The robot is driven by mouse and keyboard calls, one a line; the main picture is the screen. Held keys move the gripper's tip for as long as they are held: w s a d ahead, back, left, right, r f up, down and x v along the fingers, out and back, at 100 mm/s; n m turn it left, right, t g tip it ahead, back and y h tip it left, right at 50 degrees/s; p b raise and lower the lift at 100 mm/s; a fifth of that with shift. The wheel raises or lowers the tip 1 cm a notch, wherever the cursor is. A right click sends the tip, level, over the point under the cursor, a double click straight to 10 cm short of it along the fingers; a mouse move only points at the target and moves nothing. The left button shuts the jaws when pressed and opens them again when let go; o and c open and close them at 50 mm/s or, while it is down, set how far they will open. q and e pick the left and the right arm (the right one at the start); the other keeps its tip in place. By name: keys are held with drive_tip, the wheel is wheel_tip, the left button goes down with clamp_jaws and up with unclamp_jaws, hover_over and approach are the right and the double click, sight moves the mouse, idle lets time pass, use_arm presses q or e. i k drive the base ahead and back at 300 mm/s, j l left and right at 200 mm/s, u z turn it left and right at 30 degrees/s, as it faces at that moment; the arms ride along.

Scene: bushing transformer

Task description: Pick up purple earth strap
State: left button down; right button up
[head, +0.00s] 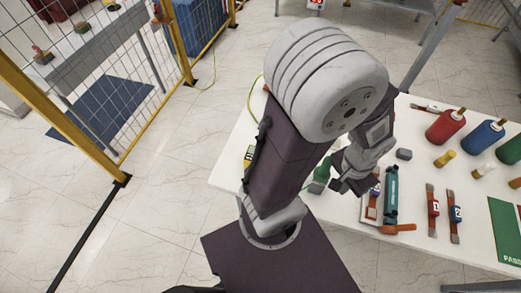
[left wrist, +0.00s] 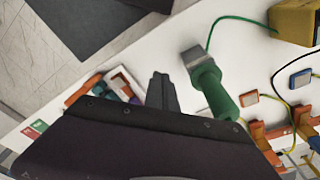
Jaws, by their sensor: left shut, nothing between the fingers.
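I cannot make out a purple earth strap for certain in either view. My left gripper (head: 352,184) is over the front part of the white table (head: 226,172), beside a green-handled tool (head: 320,176). The left gripper's fingers (left wrist: 160,92) are closed together and hold nothing. In the left wrist view the green-handled tool (left wrist: 212,86) has a grey block-shaped end and lies right of the fingers, apart from them. My left arm hides much of the table's left part. My right gripper is in neither view.
A teal tool (head: 391,196) and tagged tools (head: 433,206) lie right of the gripper. A red bottle (head: 445,127) and a blue bottle (head: 483,137) are farther right. A yellow box (left wrist: 296,20) with a green wire is at upper right. A yellow-framed fence (head: 62,120) stands left.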

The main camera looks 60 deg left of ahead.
sight(376, 193)
drive_tip(key=u, duration=0.4)
drive_tip(key=k+u, duration=0.15)
drive_tip(key=u, duration=0.65)
drive_tip(key=k+j+u, duration=0.1)
drive_tip(key=u, duration=0.3)
drive_tip(key=j+u, duration=0.1)
drive_tip(key=u, duration=0.3)
drive_tip(key=z, duration=2.4)
drive_tip(key=l+u, duration=0.1)
drive_tip(key=u, duration=0.85)
drive_tip(key=i+l+u, duration=0.4)
drive_tip(key=l, duration=0.2)
drive_tip(key=i+l+u, duration=0.2)
drive_tip(key=l, duration=0.15)
drive_tip(key=l+u, duration=0.4)
drive_tip(key=l, duration=0.3)
drive_tip(key=i, duration=0.05)
